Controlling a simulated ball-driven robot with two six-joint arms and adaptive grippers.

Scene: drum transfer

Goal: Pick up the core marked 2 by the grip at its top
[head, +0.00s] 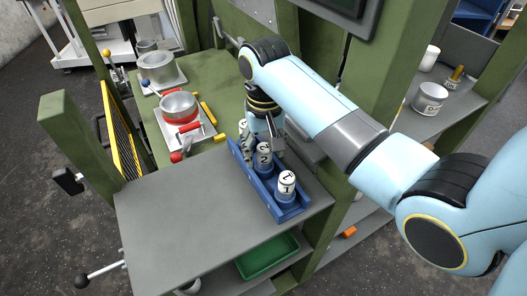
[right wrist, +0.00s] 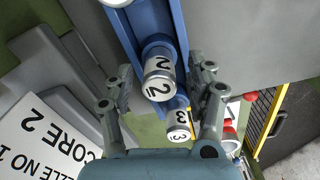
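The core marked 2 (head: 264,158) is a white-topped cylinder. It stands in the middle of a blue rack (head: 297,213), between the core marked 1 (head: 286,184) and the core marked 3 (head: 242,126). My right gripper (head: 263,143) is above and around the top of core 2. In the right wrist view, core 2 (right wrist: 160,80) lies between the spread fingers of my right gripper (right wrist: 161,92), with gaps on both sides. Core 3 (right wrist: 178,122) shows below it there. The grip on core 2's top is not clear. My left gripper is out of view.
The rack stands on a grey shelf (head: 190,215) whose left part is clear. Behind are a pot with a red band (head: 179,106) and a grey pot (head: 157,67) on a green bench. A green post (head: 345,170) stands right of the rack. A green tray (head: 268,256) lies below.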

